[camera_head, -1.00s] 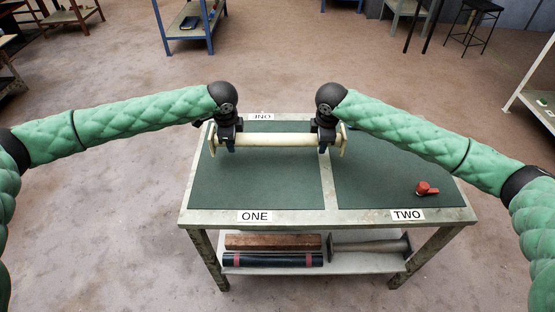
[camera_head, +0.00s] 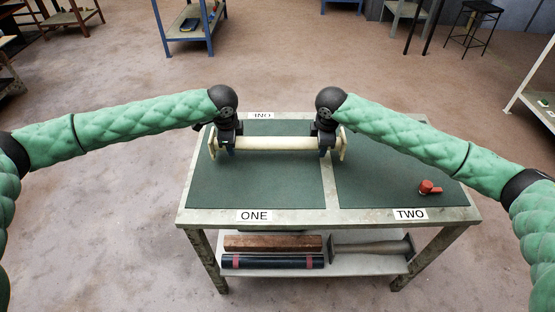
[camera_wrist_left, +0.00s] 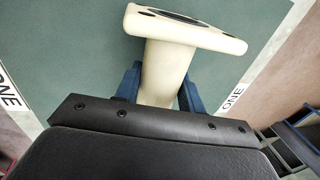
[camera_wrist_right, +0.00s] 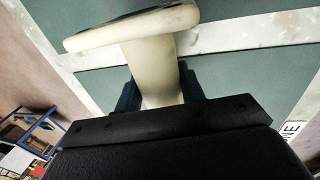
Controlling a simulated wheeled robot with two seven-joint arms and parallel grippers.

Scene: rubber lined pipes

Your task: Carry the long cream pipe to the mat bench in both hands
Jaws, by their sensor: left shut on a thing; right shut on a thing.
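The long cream pipe (camera_head: 278,143) with flanged ends lies level over the back part of the mat bench (camera_head: 330,216), mostly over the green mat marked ONE. My left gripper (camera_head: 230,146) is shut on it near its left flange. My right gripper (camera_head: 325,146) is shut on it near its right flange, close to the pale strip between the two mats. The left wrist view shows the pipe (camera_wrist_left: 168,75) between blue fingers, and the right wrist view shows it (camera_wrist_right: 152,72) held likewise. I cannot tell whether the pipe touches the mat.
A red valve-like part (camera_head: 429,187) lies on mat TWO. The bench's lower shelf holds a brown bar (camera_head: 272,242), a black pipe with red bands (camera_head: 272,261) and a grey flanged pipe (camera_head: 372,248). A blue rack (camera_head: 188,45) stands farther back. The front of mat ONE is clear.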

